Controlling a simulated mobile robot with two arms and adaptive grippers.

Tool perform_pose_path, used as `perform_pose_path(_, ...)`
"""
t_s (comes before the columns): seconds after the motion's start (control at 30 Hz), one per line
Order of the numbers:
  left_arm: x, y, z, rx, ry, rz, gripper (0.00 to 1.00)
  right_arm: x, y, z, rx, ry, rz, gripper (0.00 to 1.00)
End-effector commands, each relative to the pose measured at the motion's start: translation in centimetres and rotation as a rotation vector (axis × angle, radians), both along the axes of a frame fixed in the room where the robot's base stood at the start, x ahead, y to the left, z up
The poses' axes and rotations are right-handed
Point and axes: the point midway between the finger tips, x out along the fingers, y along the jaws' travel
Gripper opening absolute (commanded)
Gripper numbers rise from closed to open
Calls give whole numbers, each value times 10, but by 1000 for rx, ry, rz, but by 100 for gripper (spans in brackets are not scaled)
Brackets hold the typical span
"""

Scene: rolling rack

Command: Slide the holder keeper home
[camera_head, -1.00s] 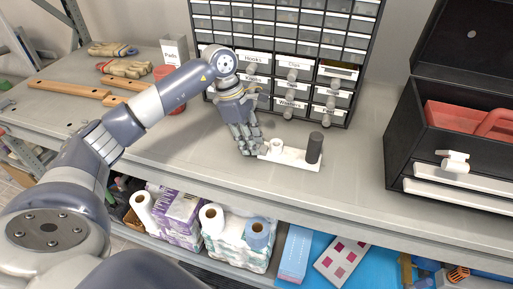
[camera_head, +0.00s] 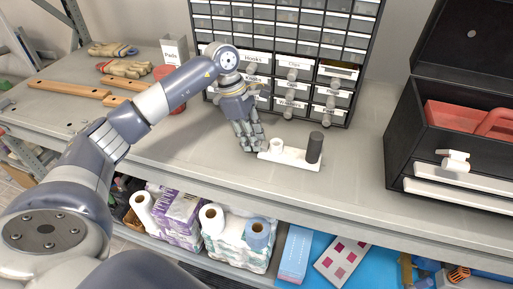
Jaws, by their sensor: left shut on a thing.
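The holder (camera_head: 293,158) is a white flat strip on the workbench. A dark upright cylinder (camera_head: 315,147) stands at its right end and a short white upright post (camera_head: 277,146) stands nearer its left end. My left gripper (camera_head: 254,148) comes down from above at the left end of the holder. Its fingers are shut on a small part there, apparently the keeper, which the fingers mostly hide. I cannot tell how far the keeper sits along the holder. My right gripper is not in view.
A drawer cabinet (camera_head: 293,63) with labelled drawers stands just behind. A black toolbox (camera_head: 404,150) with a red tray stands at right. Gloves (camera_head: 124,67) and wooden bars (camera_head: 70,90) lie at left. The bench (camera_head: 352,165) is clear right of the holder.

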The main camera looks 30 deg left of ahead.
Motion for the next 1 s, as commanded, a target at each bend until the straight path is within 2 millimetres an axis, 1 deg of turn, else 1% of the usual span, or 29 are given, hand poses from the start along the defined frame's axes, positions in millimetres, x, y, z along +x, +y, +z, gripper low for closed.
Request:
perform_pose_path(0.03,0,1,-3,3,4,1,2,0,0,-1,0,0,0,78)
perform_pose_path(0.6,11,3,-3,3,5,1,2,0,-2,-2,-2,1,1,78)
perform_pose_path(1.0,12,3,-3,4,5,0,2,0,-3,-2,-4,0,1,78)
